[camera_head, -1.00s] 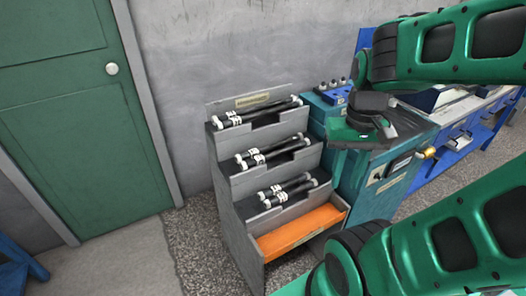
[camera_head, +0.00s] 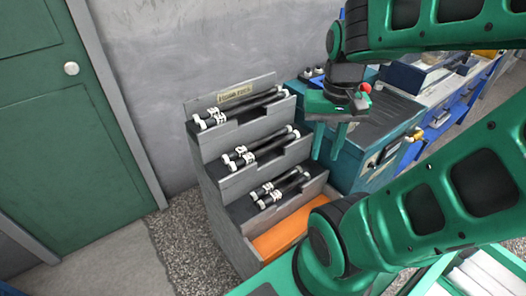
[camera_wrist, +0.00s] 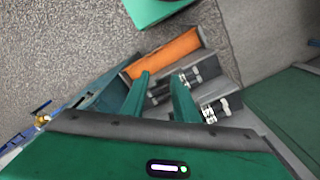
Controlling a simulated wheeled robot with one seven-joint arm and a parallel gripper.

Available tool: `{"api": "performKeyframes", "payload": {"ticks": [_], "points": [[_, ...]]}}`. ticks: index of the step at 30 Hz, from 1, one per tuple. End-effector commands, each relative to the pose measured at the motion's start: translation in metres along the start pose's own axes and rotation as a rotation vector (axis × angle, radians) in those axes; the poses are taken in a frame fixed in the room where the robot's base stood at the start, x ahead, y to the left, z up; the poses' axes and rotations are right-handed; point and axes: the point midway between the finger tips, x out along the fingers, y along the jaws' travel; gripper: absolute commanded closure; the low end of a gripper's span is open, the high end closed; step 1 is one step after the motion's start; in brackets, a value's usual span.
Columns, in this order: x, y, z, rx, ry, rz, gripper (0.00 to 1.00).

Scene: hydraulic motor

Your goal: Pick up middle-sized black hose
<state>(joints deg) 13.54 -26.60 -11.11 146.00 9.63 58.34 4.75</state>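A grey stepped rack (camera_head: 228,214) holds black hoses with white ends, a pair on each of three tiers. The middle-sized black hoses (camera_head: 262,147) lie side by side on the middle tier. Longer hoses (camera_head: 240,107) lie above and shorter hoses (camera_head: 280,187) below. In the wrist view, two pairs of hoses show, one nearer the orange bottom tray (camera_wrist: 165,52) and one farther (camera_wrist: 222,107). My gripper (camera_head: 327,156) is open and empty, fingers down, to the right of the rack and apart from the hoses. Its two separated fingers also show in the wrist view (camera_wrist: 160,76).
A teal cabinet (camera_head: 348,165) stands right of the rack, close behind my gripper. A blue workbench (camera_head: 450,120) is farther right. A green door (camera_head: 60,130) is at the left. Bare floor (camera_head: 185,240) lies left of the rack.

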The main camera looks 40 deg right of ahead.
Motion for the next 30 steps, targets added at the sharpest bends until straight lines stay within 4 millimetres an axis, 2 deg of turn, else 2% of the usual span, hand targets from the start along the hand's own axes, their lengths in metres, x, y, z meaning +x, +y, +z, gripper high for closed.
{"api": "performKeyframes", "payload": {"ticks": [8, 12, 15, 21, 26, 30], "points": [[0.026, -0.048, -0.095, 0.362, 0.069, -0.010, 0.73], [0.050, -0.077, -0.141, 0.563, 0.089, -0.059, 0.73], [0.067, -0.096, -0.167, 0.688, 0.089, -0.101, 0.73], [0.089, -0.121, -0.197, 0.853, 0.077, -0.163, 0.73], [0.102, -0.128, -0.205, 0.896, 0.071, -0.180, 0.73], [0.123, -0.129, -0.208, 0.900, 0.068, -0.178, 0.73]]}}
